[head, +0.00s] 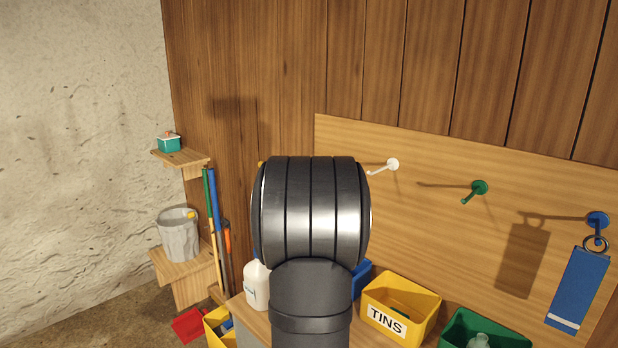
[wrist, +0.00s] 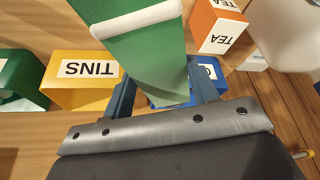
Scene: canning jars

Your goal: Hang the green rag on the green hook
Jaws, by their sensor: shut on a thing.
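The green rag (wrist: 150,62), with a white band across it, is between the fingers of my gripper (wrist: 160,78) in the wrist view. My gripper is shut on it. In the head view my own arm hides both the gripper and the rag. The green hook (head: 474,191) sticks out from the wooden board at the right in the head view, with nothing hanging on it. The green hook does not show in the wrist view.
A white hook (head: 383,166) is bare, left of the green one. A blue rag (head: 578,288) hangs by a ring on the blue hook (head: 597,222) at right. Below stand a yellow TINS bin (head: 402,306), a green bin (head: 485,325) and, in the wrist view, an orange TEA box (wrist: 217,28).

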